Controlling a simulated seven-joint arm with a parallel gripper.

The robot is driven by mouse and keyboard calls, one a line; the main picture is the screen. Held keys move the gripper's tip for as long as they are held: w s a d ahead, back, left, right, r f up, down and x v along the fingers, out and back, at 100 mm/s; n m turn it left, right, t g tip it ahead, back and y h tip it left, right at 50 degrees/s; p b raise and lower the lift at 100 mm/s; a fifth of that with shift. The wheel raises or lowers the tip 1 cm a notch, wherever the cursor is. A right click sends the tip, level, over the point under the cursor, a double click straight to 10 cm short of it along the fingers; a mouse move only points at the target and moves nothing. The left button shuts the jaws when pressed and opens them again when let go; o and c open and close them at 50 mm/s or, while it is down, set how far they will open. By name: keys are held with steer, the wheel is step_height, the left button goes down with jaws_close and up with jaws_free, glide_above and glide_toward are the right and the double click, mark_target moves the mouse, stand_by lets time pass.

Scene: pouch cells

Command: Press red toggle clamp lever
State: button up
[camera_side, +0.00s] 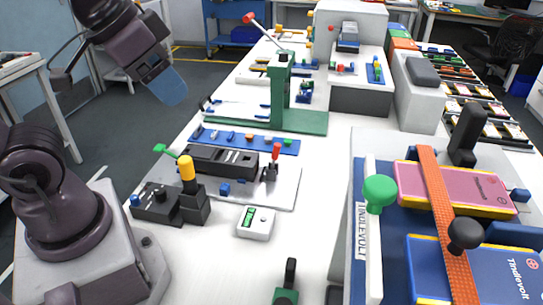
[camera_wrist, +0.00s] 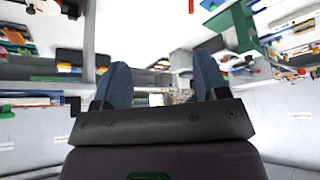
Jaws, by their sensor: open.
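A small toggle clamp with a red-tipped upright lever (camera_side: 276,152) stands at the right end of a black fixture (camera_side: 223,161) on a pale plate, in the side view. A second red-tipped lever (camera_side: 250,18) slants up from the top of the green press (camera_side: 281,85) further back. My gripper (camera_side: 168,88) is raised at the upper left, well apart from both levers, with its blue fingers pointing down and right. In the wrist view my gripper (camera_wrist: 162,85) has its two blue fingers spread with nothing between them. I cannot pick out the small toggle clamp in the wrist view.
A black block with a yellow knob (camera_side: 187,170) and a green lever (camera_side: 166,151) stand left of the fixture. A white meter (camera_side: 256,222) lies in front. A blue tray (camera_side: 392,262) with pouch cells and an orange strap is at right. Bare table lies between meter and tray.

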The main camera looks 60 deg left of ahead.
steer(key=shift+a, duration=0.15)
steer(key=c, duration=0.3)
steer(key=w+a+f+g, duration=0.1)
steer(key=a+f+n, duration=0.1)
steer(key=shift+w+f+g, duration=0.3)
steer(key=shift+w+g, duration=0.1)
jaws_close()
steer(key=w+a+f+n+g+h, duration=0.1)
steer(key=w+a+f+n, duration=0.2)
steer(key=w+a+f, duration=0.3)
steer(key=w+a+f+n+h, duration=0.2)
steer(key=w+a+f, duration=0.4)
steer(key=w, duration=0.5)
steer(key=shift+w+a+f+n+g, duration=0.35)
steer(key=shift+a+n, duration=0.35)
steer(key=shift+a, duration=0.35)
